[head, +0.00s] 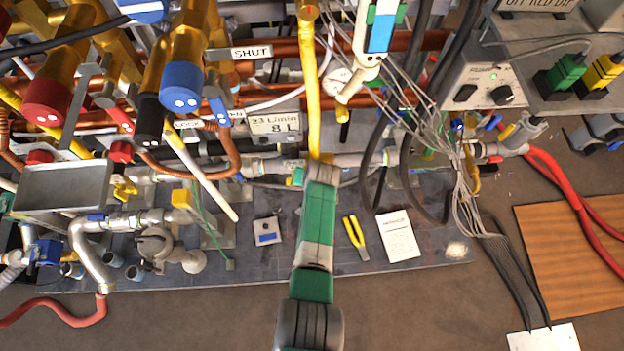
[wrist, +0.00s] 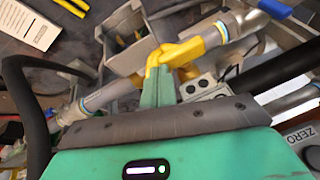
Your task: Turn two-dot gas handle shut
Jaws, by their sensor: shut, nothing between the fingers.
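In the wrist view a yellow valve handle (wrist: 185,50) sits on a grey pipe and bends down at its left end. My gripper (wrist: 158,82) is shut, with its green fingertips right at that bent end. They look in contact or very close, and I cannot tell which. A small light grey block with two dark dots (wrist: 195,88) shows just right of the fingers. I make out no dots on the yellow handle itself. In the head view my gripper (head: 299,177) shows only as a small green part beside the wrist, and my arm seems to hide this handle.
Pipes and hoses crowd around the gripper. A grey open box (wrist: 125,38) stands close by the handle. Thin grey cables (head: 462,170) hang to the right.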

